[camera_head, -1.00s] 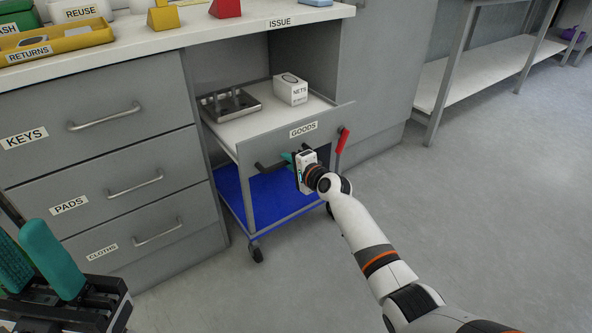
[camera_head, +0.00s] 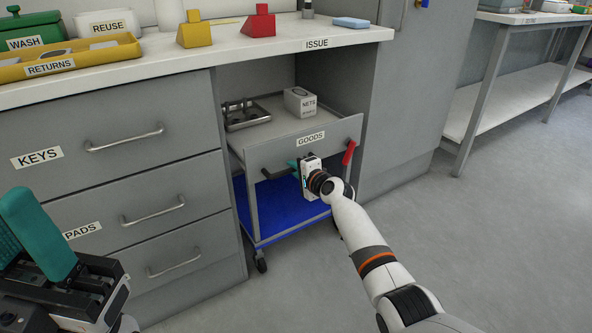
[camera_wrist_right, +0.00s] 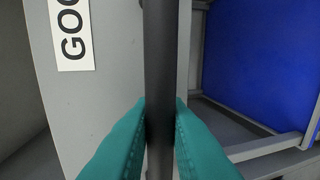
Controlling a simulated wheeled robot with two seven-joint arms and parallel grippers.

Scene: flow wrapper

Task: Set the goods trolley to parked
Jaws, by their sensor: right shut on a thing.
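The goods trolley (camera_head: 262,156) is grey with a blue lower shelf (camera_head: 290,208) and a front panel labelled GOODS. It stands in the bay under the worktop, its front end sticking out a little. A dark bar handle (camera_head: 277,174) crosses its front, and a red lever (camera_head: 349,152) stands tilted at the panel's right end. My right gripper (camera_head: 296,165) is shut on the handle; the right wrist view shows the teal fingers on both sides of the black bar (camera_wrist_right: 160,75). My left gripper (camera_head: 14,222) is empty at the lower left, its teal fingers apart.
On the trolley top are a NETS box (camera_head: 300,102) and a metal tray (camera_head: 247,114). Drawers (camera_head: 120,150) flank the bay on the left and a grey cabinet (camera_head: 405,110) on the right. The floor (camera_head: 480,250) to the right is clear.

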